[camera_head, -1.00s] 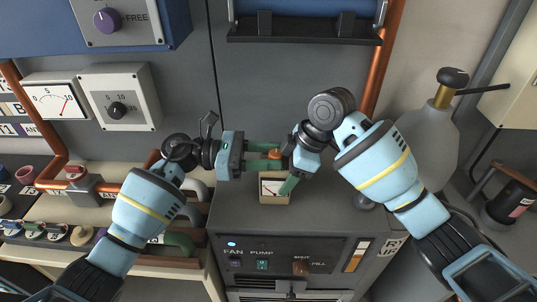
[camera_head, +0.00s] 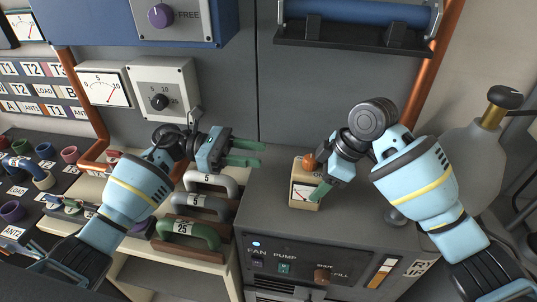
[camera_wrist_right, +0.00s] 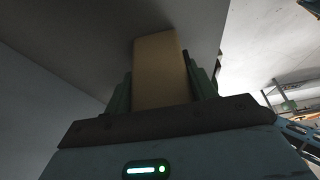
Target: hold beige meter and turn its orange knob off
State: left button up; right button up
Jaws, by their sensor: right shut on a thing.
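The beige meter (camera_head: 304,202), with a white dial face, stands upright on the grey cabinet top. Its orange knob (camera_head: 309,162) is on top. My right gripper (camera_head: 319,186) is shut on the meter from the right. In the right wrist view the meter's plain beige side (camera_wrist_right: 160,70) sits between the two green fingers of this gripper (camera_wrist_right: 160,88). My left gripper (camera_head: 248,152) is open and empty, to the left of the meter and apart from the knob. Which way the knob is turned is too small to tell.
The grey cabinet (camera_head: 270,215) has fan, pump and fill controls on its front. Numbered handles (camera_head: 190,232) stand at the left below my left gripper. A grey bottle (camera_head: 475,150) is at the right. Free cabinet top lies between my left gripper and the meter.

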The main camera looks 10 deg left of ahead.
pick_arm(q)
jog(key=shift+a, duration=0.3)
pick_arm(e)
jog(key=o, duration=1.3)
jog(key=shift+o, duration=0.2)
jog(key=shift+r, duration=0.1)
jog(key=v, duration=1.1)
jog(key=shift+d+r, duration=0.25)
jog(key=shift+r, duration=0.1)
jog(key=shift+s, duration=0.1)
